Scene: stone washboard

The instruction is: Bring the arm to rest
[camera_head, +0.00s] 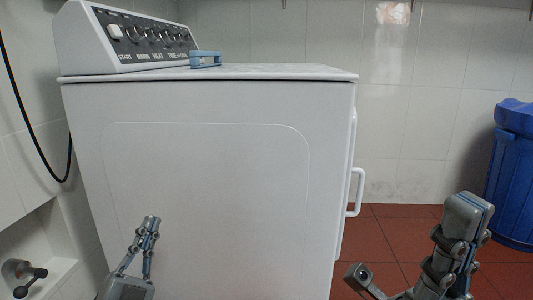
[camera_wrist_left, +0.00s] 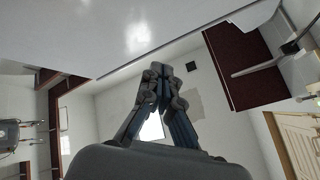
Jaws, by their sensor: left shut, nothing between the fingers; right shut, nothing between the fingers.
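My left gripper (camera_head: 150,222) is at the lower left of the head view, in front of the white appliance's side panel. Its fingers are together with nothing between them. It also shows in the left wrist view (camera_wrist_left: 160,72), fingers closed and pointing up the picture. My right gripper (camera_head: 468,205) is at the lower right of the head view, over the red floor, clear of the appliance. It is shut and holds nothing visible.
The white appliance (camera_head: 210,180) with a control panel (camera_head: 145,38) fills the left and middle. A blue object (camera_head: 205,59) lies on its top. A handle (camera_head: 356,192) juts out at its right side. A blue bin (camera_head: 513,170) stands far right. Red tiled floor (camera_head: 395,235) is open between.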

